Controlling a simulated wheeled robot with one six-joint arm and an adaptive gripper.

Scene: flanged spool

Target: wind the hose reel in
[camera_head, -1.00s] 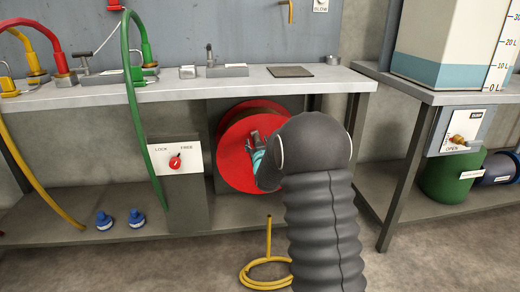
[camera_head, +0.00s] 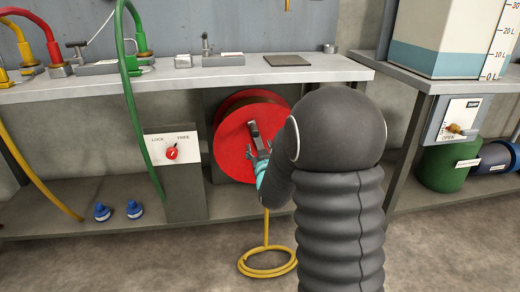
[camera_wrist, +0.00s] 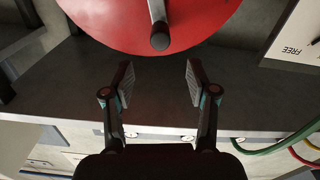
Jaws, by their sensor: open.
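The red reel (camera_head: 232,142) sits under the bench in the head view. Its grey crank arm and dark handle (camera_wrist: 160,38) show against the red flange in the wrist view. My gripper (camera_wrist: 160,78) is open and empty, with its two fingers apart and the handle just beyond the gap between the tips. In the head view my own arm hides part of the reel and most of my gripper. The yellow hose (camera_head: 265,262) lies coiled on the floor, one length rising toward the reel. The red LOCK/FREE knob (camera_head: 171,153) is on a white panel left of the reel.
The bench top (camera_head: 290,73) overhangs the reel, and a lower shelf (camera_head: 70,205) runs beneath. Blue fittings (camera_head: 134,209) stand on that shelf. A green hose (camera_head: 135,110) hangs at left. A second bench with a tank (camera_head: 445,40) is at right. The front floor is mostly clear.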

